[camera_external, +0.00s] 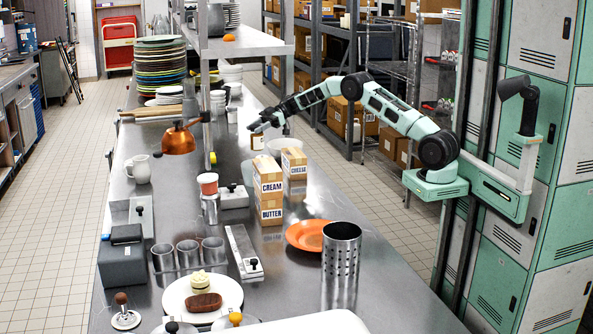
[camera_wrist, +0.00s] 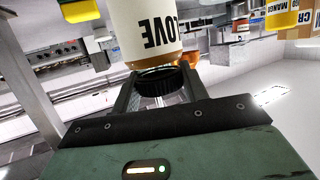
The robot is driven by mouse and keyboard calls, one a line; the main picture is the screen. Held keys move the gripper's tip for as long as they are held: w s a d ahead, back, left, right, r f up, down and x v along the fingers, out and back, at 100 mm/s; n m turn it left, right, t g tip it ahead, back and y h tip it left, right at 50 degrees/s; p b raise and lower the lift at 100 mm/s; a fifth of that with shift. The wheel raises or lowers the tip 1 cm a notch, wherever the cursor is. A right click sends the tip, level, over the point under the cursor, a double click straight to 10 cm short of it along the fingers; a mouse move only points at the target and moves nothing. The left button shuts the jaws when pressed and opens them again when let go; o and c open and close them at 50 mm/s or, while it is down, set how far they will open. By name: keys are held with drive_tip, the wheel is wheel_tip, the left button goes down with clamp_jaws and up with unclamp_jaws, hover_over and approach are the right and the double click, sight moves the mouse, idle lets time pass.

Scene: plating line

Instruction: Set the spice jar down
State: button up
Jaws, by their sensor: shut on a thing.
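The spice jar (camera_wrist: 143,30) is a white cylinder whose label reads "LOVE", upside down in the wrist view, with a brown band and a dark ribbed lid. My gripper (camera_wrist: 160,88) is shut on it at the lid end, one finger on each side. In the external view my gripper (camera_external: 264,122) hangs over the far part of the steel counter (camera_external: 228,260), with the small pale jar (camera_external: 257,142) below it. I cannot tell whether the jar's base touches the counter.
Cartons marked cream (camera_external: 268,177) and cheese (camera_external: 294,162) stand nearer the camera. An orange heat lamp (camera_external: 179,140) and shelf post are to the left. An orange plate (camera_external: 306,236) lies farther forward.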

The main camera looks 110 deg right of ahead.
sight(257, 143)
drive_tip(key=shift+f+p, duration=0.45)
drive_tip(key=shift+f, duration=2.95)
drive_tip(key=shift+f, duration=0.15)
drive_tip(key=o, duration=1.2)
drive_tip(key=b+v, duration=0.2)
drive_tip(key=v, duration=1)
drive_tip(key=shift+w, duration=0.1)
